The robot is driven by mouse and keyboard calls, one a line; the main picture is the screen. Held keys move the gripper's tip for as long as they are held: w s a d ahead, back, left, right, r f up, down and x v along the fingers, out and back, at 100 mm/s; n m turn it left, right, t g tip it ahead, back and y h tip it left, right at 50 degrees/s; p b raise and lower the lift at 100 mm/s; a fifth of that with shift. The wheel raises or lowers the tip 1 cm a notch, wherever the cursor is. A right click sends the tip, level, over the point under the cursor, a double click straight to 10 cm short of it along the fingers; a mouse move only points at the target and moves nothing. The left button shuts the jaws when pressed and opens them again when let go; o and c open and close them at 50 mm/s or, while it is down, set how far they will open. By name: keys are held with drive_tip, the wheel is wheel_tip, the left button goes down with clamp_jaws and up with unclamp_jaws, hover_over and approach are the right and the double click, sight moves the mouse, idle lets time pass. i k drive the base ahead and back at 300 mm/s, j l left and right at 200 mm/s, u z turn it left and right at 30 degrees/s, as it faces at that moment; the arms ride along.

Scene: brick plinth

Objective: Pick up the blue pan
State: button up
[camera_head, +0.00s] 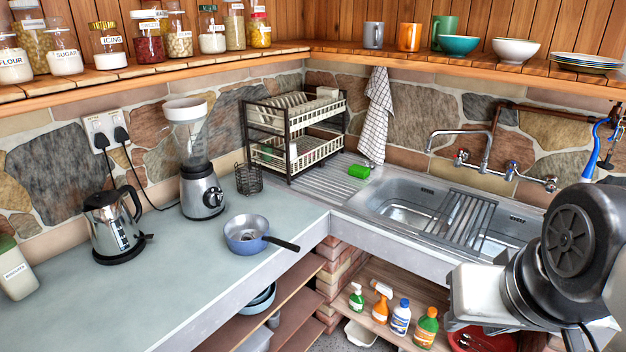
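The blue pan (246,235) sits upright on the grey-green counter (165,282), close to its front edge. Its dark handle (281,243) points right and reaches toward the counter's edge near the inner corner. The pan's inside is lighter, and some small dark shape shows in it that I cannot make out. My arm shows large at the right of the view, in front of the sink. The fingertips of my gripper do not show, and the arm is well apart from the pan.
A blender (199,190) and a kettle (113,228) stand left of the pan. A wire holder (248,179) and a dish rack (293,135) stand behind it. The sink (400,208) is to the right. Bottles (400,317) stand on the lower shelf.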

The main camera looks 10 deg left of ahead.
sight(246, 235)
drive_tip(key=u, duration=1.15)
drive_tip(key=i+l+u, duration=0.1)
drive_tip(key=i+u, duration=0.3)
drive_tip(key=i, duration=0.15)
drive_tip(key=i+l+u, duration=0.4)
drive_tip(key=i+j, duration=0.1)
